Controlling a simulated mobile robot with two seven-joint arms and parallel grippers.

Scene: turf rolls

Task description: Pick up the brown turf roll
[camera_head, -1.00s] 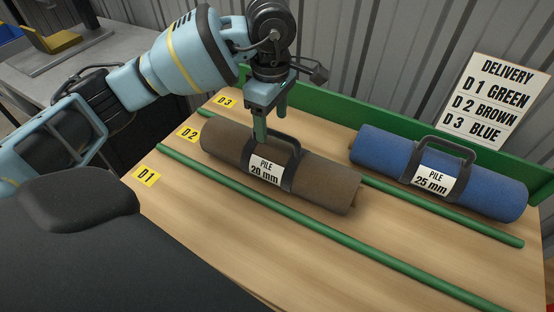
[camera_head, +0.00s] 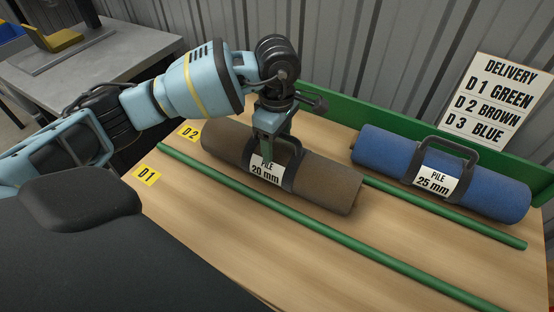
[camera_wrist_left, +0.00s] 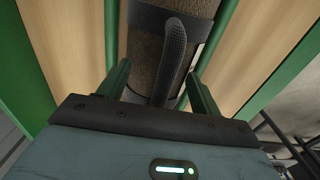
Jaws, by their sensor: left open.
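The brown turf roll (camera_head: 325,186) lies on the wooden table in the lane marked D2, with a dark carry handle (camera_head: 294,158) and a "PILE 20 mm" label (camera_head: 265,170). My left gripper (camera_head: 270,150) is just above the roll at its handle, pointing down, and covers part of the label. In the left wrist view the green fingers stand apart, one on each side of the handle (camera_wrist_left: 172,55), with the brown roll (camera_wrist_left: 144,50) below. I cannot tell whether the fingers touch the handle. My right gripper is not in view.
A blue turf roll (camera_head: 390,155) with a "PILE 25 mm" label lies behind to the right. Green rails (camera_head: 300,222) divide the table (camera_head: 270,262) into lanes. A green board (camera_head: 340,128) edges the back. A delivery sign (camera_head: 490,100) reads D1 green, D2 brown, D3 blue. Lane D1 shows no roll.

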